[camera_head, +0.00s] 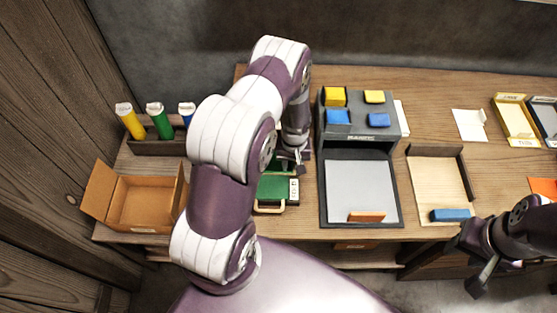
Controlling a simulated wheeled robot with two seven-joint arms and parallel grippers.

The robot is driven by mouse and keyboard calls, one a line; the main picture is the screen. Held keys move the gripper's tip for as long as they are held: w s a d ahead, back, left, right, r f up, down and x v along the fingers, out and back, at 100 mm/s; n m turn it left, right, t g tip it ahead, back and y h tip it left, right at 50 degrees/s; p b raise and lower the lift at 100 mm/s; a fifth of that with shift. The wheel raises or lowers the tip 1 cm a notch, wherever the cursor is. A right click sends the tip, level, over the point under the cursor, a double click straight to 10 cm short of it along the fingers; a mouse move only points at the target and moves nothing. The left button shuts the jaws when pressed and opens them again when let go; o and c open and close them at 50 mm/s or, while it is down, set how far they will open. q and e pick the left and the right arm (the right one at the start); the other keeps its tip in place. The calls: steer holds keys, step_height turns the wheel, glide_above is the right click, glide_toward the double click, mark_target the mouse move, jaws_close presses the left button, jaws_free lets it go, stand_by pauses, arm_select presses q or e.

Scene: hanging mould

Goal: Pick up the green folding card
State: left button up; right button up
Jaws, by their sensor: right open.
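A green object (273,188) lies on the wooden table just below my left gripper (291,166). It looks like the green folding card, with a black-and-white label at its right and a pale handle-like loop at its front edge. A further strip of green shows behind it, partly covered by my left gripper. My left gripper points down over the back of the green object. Its fingers are small and dark, and I cannot tell whether they touch it or are open. My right gripper (470,268) is open at the lower right, in front of the table edge, away from the green object.
An open cardboard box (143,203) and a rack (160,147) with yellow, green and blue tubes stand left. A grey stamping device (358,190) with yellow and blue blocks stands just right. A wooden tray (438,183) with a blue block lies further right.

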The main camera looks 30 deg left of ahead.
arm_select(q)
jaws_close()
steer(key=shift+r, duration=0.1)
